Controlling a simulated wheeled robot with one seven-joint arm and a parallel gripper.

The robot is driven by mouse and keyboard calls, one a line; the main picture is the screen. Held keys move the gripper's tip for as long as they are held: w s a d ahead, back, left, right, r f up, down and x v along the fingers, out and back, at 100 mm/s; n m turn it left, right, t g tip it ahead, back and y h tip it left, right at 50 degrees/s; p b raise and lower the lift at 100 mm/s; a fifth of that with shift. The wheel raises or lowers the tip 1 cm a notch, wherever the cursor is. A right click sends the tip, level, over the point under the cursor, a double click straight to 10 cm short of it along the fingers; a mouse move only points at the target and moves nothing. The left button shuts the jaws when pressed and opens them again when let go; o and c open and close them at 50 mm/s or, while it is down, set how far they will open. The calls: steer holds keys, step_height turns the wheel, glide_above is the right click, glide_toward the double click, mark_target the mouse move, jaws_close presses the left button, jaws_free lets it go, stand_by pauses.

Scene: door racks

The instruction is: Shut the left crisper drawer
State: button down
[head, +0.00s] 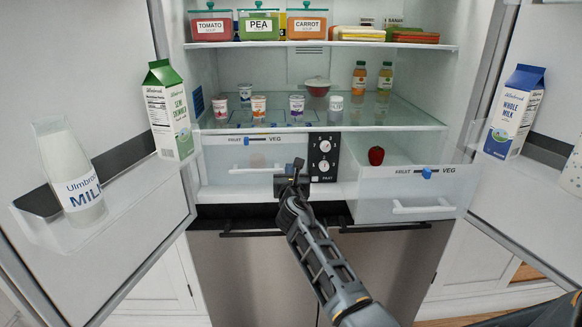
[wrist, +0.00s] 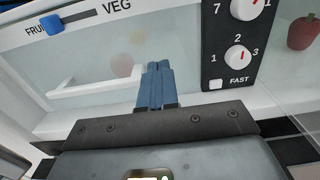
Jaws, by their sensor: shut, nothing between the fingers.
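The left crisper drawer (head: 225,155) has a clear front with a white handle (head: 254,169). Its front looks about flush with the control panel; a small gap cannot be told. My gripper (head: 294,170) is shut and empty, its fingers pointing at the drawer front near its right end. In the wrist view, the blue-grey fingertips (wrist: 157,68) lie just right of the handle (wrist: 95,82), over the left drawer front (wrist: 185,45). Whether they touch the front cannot be told. A pale round item (wrist: 122,65) shows dimly inside the drawer.
The right crisper drawer (head: 375,207) stands pulled out, with a red fruit (head: 376,156) in it. A black control panel (head: 324,158) with dials sits between the drawers. Open fridge doors with a milk bottle (head: 74,180) and cartons flank both sides. Small pots stand on the glass shelf above.

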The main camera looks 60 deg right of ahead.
steer(key=v, duration=0.8)
steer(key=shift+s+a, duration=0.15)
steer(key=shift+a, duration=0.2)
steer(key=shift+f, duration=0.15)
